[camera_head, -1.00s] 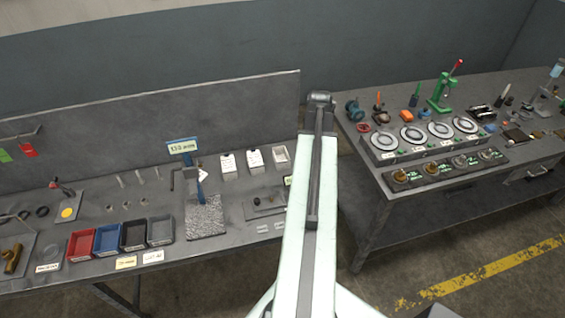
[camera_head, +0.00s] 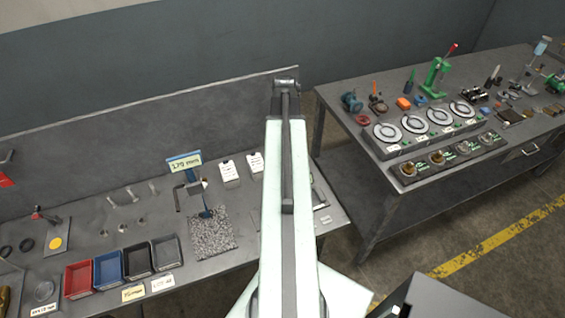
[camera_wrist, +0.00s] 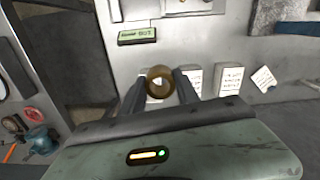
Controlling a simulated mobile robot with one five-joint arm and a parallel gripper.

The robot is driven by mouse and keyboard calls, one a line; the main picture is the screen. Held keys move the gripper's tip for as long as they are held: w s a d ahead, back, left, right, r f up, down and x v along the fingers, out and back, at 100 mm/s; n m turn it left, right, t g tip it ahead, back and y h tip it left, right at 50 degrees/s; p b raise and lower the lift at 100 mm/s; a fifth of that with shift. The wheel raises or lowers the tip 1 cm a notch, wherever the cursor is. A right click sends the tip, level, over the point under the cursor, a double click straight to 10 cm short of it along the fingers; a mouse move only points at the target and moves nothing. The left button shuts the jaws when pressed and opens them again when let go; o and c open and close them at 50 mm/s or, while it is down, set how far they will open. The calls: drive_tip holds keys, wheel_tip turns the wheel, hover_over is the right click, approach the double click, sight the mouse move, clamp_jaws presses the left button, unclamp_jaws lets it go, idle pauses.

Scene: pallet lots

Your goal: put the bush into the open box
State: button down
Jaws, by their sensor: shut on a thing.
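The bush (camera_wrist: 160,82), a brass-coloured ring with a hole, sits between the two fingers of my gripper (camera_wrist: 160,88) in the wrist view. The gripper is shut on it, above the grey bench. In the head view my arm stretches over the right end of the left bench, and the gripper and bush cannot be made out. Two white boxes with written tops stand there, the left one (camera_head: 229,172) and the right one (camera_head: 256,162). They also show in the wrist view, right of the bush. The open box is not visible now; my arm covers its area in the head view.
Red (camera_head: 78,280), blue, black and grey trays line the front edge. The right bench (camera_head: 375,205) carries several round dials, a blue vice (camera_head: 350,101) and a green press (camera_head: 437,80). A gap separates the benches.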

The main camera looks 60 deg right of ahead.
drive_tip(key=w+d+f+m+b, duration=0.6)
drive_tip(key=d+f+m+b, duration=0.25)
drive_tip(key=m, duration=1.15)
drive_tip(key=f+b, duration=0.6)
drive_tip(key=f, duration=0.1)
drive_tip(key=f+b, duration=0.3)
drive_tip(key=b, duration=0.1)
drive_tip(key=shift+s+f, duration=0.25)
drive_tip(key=shift+f, duration=0.15)
drive_tip(key=shift+r, duration=0.25)
drive_tip(key=shift+f, duration=0.1)
drive_tip(key=c, duration=1.2)
unclamp_jaws()
wheel_tip(320, 180, up, 12)
drive_tip(key=p, duration=1.2)
